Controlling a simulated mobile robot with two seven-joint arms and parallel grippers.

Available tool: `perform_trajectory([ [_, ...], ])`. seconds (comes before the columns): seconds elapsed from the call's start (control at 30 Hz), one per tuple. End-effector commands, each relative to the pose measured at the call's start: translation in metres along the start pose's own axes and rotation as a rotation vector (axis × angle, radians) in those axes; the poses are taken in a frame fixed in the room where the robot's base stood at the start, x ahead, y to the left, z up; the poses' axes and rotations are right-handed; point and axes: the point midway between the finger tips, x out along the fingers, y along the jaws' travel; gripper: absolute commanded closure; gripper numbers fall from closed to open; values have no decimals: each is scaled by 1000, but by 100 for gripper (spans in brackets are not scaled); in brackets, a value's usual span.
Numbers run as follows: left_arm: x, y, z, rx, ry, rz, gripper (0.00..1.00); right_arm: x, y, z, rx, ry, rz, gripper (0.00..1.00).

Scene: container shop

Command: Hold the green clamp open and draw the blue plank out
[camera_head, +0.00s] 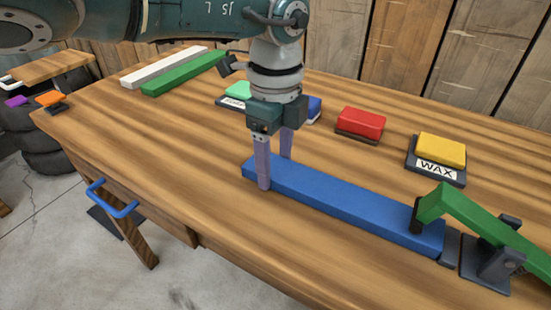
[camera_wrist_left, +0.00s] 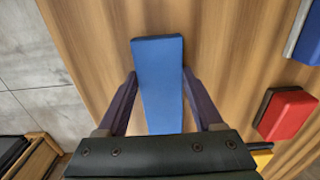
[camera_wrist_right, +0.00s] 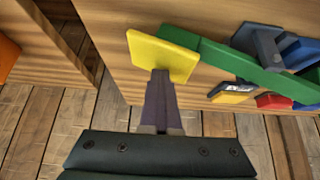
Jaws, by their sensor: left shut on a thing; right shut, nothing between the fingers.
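The blue plank (camera_head: 345,200) lies along the wooden table. My left gripper (camera_head: 275,172) is shut on its left end, one finger on each long side. The left wrist view shows the plank (camera_wrist_left: 158,60) between the fingers. The green clamp (camera_head: 470,217) stands at the plank's right end. Its black tip is over the plank there; whether it touches is unclear. In the right wrist view the clamp's green lever (camera_wrist_right: 230,62) ends in a yellow plate (camera_wrist_right: 160,57). My right gripper (camera_wrist_right: 160,78) is shut and empty, its fingertips at the plate, seemingly touching it.
A red block (camera_head: 361,122) and a yellow block (camera_head: 441,149) on a tray labelled WAX stand behind the plank. White (camera_head: 165,67) and green (camera_head: 185,73) strips lie at the back left. Table left of the plank is clear.

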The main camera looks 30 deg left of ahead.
Motion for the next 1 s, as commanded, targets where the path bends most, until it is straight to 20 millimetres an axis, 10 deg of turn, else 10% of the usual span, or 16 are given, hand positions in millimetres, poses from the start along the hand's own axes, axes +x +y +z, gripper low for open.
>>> perform_trajectory([
  [1.0, -2, 0, 45, -1, 0, -2, 100, 1, -1, 3, 0, -7, -1, 100],
])
